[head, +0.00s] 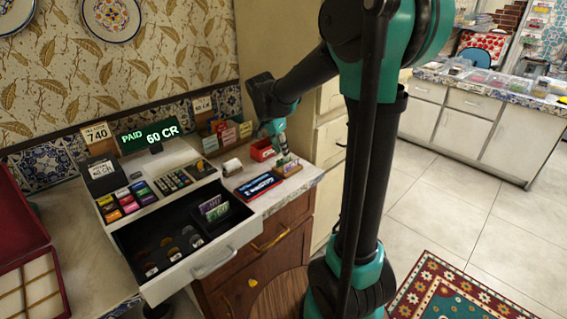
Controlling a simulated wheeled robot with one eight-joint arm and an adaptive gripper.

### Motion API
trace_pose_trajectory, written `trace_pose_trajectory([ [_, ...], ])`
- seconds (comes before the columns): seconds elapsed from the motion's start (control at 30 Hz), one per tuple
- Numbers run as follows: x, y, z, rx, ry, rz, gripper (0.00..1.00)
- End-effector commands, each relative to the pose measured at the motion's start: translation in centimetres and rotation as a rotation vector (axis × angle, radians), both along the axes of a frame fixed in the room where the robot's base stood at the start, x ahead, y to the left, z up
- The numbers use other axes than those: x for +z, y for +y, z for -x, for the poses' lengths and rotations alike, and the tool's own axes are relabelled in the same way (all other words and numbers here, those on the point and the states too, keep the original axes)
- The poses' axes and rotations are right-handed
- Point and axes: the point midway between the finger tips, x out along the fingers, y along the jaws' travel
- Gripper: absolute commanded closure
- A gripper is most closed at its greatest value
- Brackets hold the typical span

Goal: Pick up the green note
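A green note (218,212) stands with a purple note (210,203) in a compartment of the open cash drawer (185,285). My gripper (283,150) points down at the right end of the counter, over a small wooden holder (291,171). The holder has small coloured pieces in it, one of them greenish; I cannot tell whether this is also a note. The gripper is to the right of and behind the drawer notes, apart from them. Its fingertips are small and partly blended with the holder, so their opening is unclear.
A cash register (173,180) with a "PAID 60 CR" display (149,136) stands behind the drawer, which also holds coins. A red box (262,150), a paper roll (232,167) and a blue sign (258,185) crowd the counter near my gripper. A red case (22,230) is at the left.

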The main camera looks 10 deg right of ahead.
Motion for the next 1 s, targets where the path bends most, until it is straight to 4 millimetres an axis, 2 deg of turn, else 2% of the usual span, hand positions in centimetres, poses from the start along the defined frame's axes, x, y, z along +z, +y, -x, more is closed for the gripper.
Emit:
trace_pose_trajectory([
  [0.2,-2.7,-0.6,-0.3,0.0,0.0,0.0,0.73],
  [0.5,-3.2,-0.7,-0.4,0.0,0.0,0.0,0.73],
  [0.73,-3.2,-0.7,-0.4,0.0,0.0,0.0,1.0],
  [1.0,-3.2,-0.7,-0.4,0.0,0.0,0.0,1.0],
])
